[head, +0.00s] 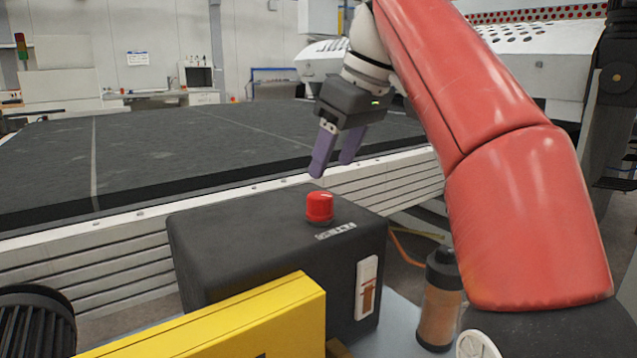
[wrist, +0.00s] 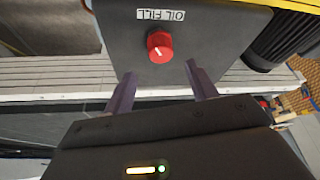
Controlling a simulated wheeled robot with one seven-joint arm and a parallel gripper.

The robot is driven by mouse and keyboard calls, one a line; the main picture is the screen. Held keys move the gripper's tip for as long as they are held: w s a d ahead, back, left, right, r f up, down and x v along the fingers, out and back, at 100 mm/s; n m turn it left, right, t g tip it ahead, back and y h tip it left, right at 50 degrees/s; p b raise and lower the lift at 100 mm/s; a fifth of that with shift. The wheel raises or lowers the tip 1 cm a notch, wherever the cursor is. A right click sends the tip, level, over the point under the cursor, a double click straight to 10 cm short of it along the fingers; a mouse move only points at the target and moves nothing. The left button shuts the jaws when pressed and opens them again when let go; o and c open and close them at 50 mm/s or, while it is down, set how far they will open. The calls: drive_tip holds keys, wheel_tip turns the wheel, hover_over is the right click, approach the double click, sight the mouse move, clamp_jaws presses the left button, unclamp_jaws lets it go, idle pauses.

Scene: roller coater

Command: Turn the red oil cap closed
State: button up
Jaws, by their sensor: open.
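The red oil cap (head: 319,207) stands on top of a black box-shaped tank (head: 240,235) in the head view. In the wrist view the cap (wrist: 160,47) shows from above with a white mark on its face, beside an "OIL FILL" label (wrist: 160,14). My gripper (head: 331,172) is open and empty, with its purple fingers pointing down. It is above the cap and apart from it. In the wrist view the fingers of my gripper (wrist: 160,75) are spread on either side, short of the cap.
A yellow block (head: 230,320) stands in front of the tank, with a black ribbed motor (head: 35,320) at left. A brown cylinder with a black top (head: 440,300) stands at right. A long dark conveyor bed (head: 170,150) with a pale metal side runs behind the tank.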

sight(320, 195)
drive_tip(key=b+x, duration=0.2)
drive_tip(key=x, duration=0.5)
drive_tip(key=shift+s+a+f, duration=0.1)
drive_tip(key=shift+f, duration=0.2)
drive_tip(key=c, duration=1)
drive_tip(key=shift+r+m, duration=0.1)
drive_tip(key=shift+m, duration=0.2)
drive_tip(key=shift+m+t+h+p, duration=0.4)
drive_tip(key=shift+m+p, duration=0.35)
drive_tip(key=shift+m, duration=0.45)
drive_tip(key=shift+m+t+h, duration=0.3)
drive_tip(key=shift+m+h, duration=0.1)
drive_tip(key=shift+m, duration=1.1)
